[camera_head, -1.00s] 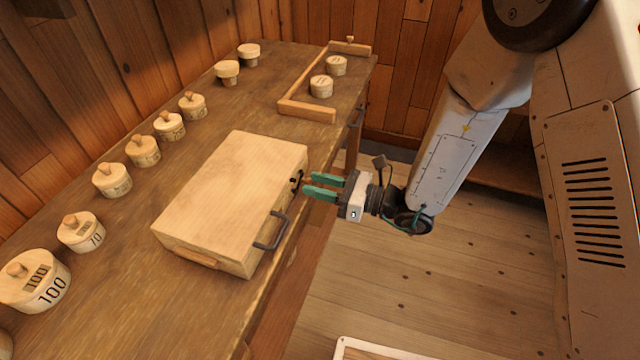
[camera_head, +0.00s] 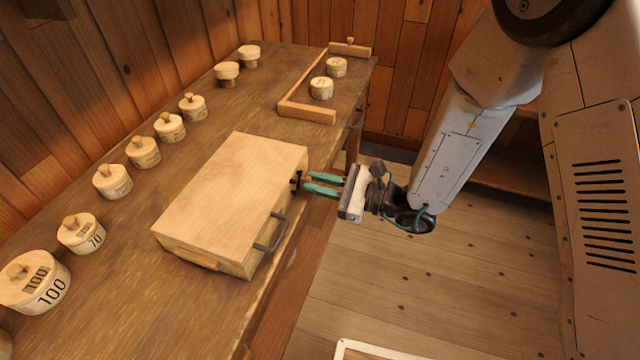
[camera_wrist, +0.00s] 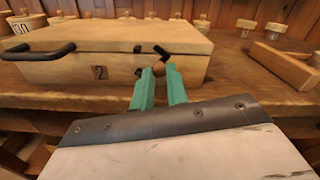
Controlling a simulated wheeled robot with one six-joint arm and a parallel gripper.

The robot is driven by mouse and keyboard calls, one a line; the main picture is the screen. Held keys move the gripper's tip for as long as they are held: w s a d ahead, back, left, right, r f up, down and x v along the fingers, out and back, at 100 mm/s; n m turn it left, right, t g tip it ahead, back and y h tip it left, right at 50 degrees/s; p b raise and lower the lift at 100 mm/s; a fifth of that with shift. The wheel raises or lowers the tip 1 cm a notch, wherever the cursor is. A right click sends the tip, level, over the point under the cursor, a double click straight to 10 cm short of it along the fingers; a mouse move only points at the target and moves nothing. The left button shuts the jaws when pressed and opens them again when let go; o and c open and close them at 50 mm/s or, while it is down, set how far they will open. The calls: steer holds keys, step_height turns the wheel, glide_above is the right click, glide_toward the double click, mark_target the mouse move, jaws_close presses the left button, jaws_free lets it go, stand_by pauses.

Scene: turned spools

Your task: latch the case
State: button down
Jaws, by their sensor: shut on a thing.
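The wooden case (camera_head: 230,190) lies on the workbench with its lid down. It also shows in the wrist view (camera_wrist: 60,68), with a dark handle (camera_wrist: 40,52) on its front and a "2" mark. Near the right end of that front is a dark latch (camera_wrist: 161,51) with a small round wooden knob (camera_wrist: 159,68). My gripper (camera_head: 308,183) is at the case's front side by the latch. In the wrist view its green fingertips (camera_wrist: 159,70) are close about the knob. The fingers partly hide the latch's lower part, so I cannot tell how it sits.
Several lidded round wooden boxes (camera_head: 145,151) stand in a row along the back of the workbench (camera_head: 130,265). A wooden corner frame (camera_head: 306,111) with two round pieces (camera_head: 321,88) lies at the far end. The floor (camera_head: 420,290) before the bench is clear.

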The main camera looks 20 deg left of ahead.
steer(key=n, duration=0.3)
steer(key=shift+s+r+n, duration=0.3)
steer(key=shift+r+n, duration=0.1)
steer(key=shift+s+r+n, duration=0.2)
steer(key=shift+s+n, duration=0.05)
steer(key=shift+n, duration=0.7)
steer(key=shift+s+r+n, duration=0.15)
steer(key=shift+s+n, duration=0.05)
steer(key=shift+n, duration=0.75)
steer(key=c, duration=1.4)
jaws_free()
steer(key=d, duration=0.7)
steer(key=shift+s+d, duration=0.3)
steer(key=shift+d, duration=0.05)
